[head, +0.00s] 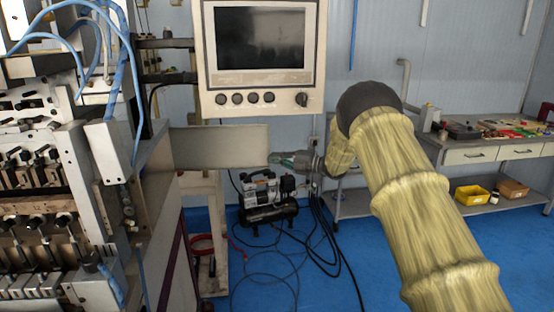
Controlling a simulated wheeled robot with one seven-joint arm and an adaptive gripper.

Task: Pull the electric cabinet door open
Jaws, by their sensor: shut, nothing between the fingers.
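A flat beige-grey panel (220,146), which looks like the electric cabinet door, juts out to the right from the side of the coil winder (165,185). It stands at an angle to the machine's side. My gripper (275,160) is at the panel's free right edge, with its fingers pointing left. The fingers look shut and hold nothing. I cannot tell whether they touch the panel edge. No handle shows on the visible face, and the inside of the cabinet is hidden.
A control screen box (262,95) hangs just above the panel and gripper. A small compressor (265,195) stands below, with black cables (335,240) on the blue floor. A workbench (490,150) with drawers is at the right. Open floor lies in the middle.

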